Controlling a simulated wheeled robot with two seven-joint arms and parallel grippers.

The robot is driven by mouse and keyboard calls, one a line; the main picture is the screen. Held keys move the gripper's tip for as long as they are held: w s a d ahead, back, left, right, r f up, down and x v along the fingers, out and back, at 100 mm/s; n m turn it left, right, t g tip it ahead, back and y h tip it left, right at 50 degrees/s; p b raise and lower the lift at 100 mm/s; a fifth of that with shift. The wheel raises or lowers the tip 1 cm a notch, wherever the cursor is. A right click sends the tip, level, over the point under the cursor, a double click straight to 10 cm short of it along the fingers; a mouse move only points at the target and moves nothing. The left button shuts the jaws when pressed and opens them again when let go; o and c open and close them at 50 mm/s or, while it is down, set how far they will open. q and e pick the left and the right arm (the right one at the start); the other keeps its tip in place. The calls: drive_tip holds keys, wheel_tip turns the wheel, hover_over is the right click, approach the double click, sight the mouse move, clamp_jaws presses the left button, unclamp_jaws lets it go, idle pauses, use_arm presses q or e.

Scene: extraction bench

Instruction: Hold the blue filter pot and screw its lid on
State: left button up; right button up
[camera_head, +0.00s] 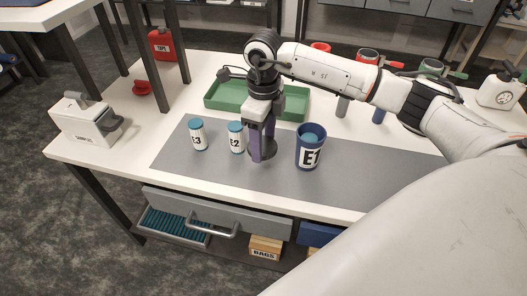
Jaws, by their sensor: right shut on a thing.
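The blue filter pot (310,155), labelled E1, stands upright on the grey mat with its top uncovered. A lighter blue surface shows inside its rim. My right gripper (262,146) points down just left of the pot, apart from it. Its purple fingers are shut on a dark round disc (269,151), which looks like the lid. The fingers hide part of the disc, and I cannot tell its exact height above the mat. My left gripper is out of view.
Two white jars with blue tops, E3 (198,136) and E2 (236,138), stand left of my right gripper. A green tray (226,97) lies behind. The grey mat (375,172) is clear right of the pot. A white device (86,122) stands at the left edge.

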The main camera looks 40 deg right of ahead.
sight(264, 146)
wheel_tip(264, 146, up, 5)
drive_tip(key=shift+f, duration=0.1)
idle(0.4)
drive_tip(key=shift+s+a+r+n, duration=0.25)
drive_tip(key=shift+a+n, duration=0.25)
drive_tip(key=shift+n, duration=0.5)
drive_tip(key=s+a+r+n, duration=0.1)
drive_tip(key=s+a+n, duration=0.3)
drive_tip(key=n, duration=0.9)
drive_tip(key=s+a+r+n, duration=0.1)
drive_tip(key=s+a+n, duration=0.4)
drive_tip(key=n, duration=0.9)
drive_tip(key=shift+s+n, duration=0.3)
drive_tip(key=shift+s, duration=0.75)
drive_tip(key=shift+a, duration=0.1)
